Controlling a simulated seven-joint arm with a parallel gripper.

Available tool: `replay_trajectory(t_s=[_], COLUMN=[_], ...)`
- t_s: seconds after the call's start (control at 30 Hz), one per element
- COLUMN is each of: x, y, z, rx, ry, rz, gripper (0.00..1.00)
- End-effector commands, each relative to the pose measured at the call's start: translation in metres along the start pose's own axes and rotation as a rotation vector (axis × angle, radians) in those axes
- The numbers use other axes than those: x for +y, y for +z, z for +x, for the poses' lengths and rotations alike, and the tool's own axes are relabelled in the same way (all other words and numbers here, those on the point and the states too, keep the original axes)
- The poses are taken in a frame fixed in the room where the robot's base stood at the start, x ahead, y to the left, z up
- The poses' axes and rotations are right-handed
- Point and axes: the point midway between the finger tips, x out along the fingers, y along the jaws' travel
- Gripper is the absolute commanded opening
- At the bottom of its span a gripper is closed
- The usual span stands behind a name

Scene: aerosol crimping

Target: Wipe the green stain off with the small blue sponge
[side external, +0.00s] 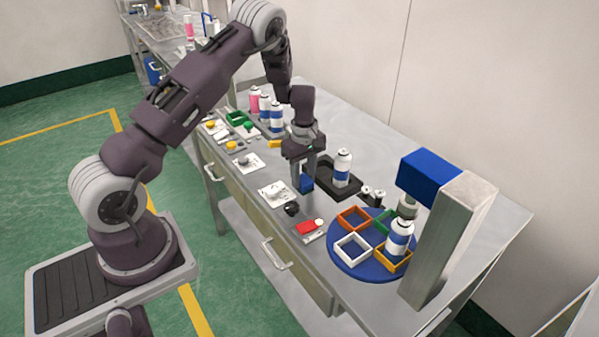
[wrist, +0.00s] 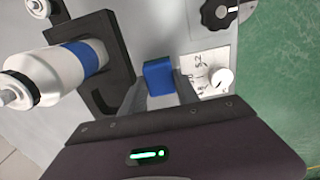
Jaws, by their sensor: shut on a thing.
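My gripper (side external: 303,172) points down over the front part of the steel bench, left of the black tray. It is shut on the small blue sponge (side external: 306,184), which shows below the fingers. In the wrist view the sponge (wrist: 158,77) sits between the two fingertips (wrist: 161,88). I cannot tell whether the sponge touches the bench. No green stain can be made out in either view; it may be hidden.
A white and blue can (side external: 343,166) stands in the black tray (side external: 318,166) close by. Dial plates and a black knob (side external: 291,209) line the front edge. The blue turntable (side external: 340,262) with coloured square frames and the grey press column (side external: 447,240) stand to the right.

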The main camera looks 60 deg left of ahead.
Motion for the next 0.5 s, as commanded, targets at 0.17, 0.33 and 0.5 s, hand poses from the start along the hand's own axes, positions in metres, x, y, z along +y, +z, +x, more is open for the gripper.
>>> replay_trajectory(t_s=[0.17,0.33,0.5], x=[0.000,0.000,0.000], y=[0.018,0.017,0.001], z=[0.001,0.000,0.002], rx=[-0.001,-0.001,0.000], ry=[0.000,0.000,0.001], rz=[0.001,0.000,-0.002], gripper=[0.00,0.00,0.00])
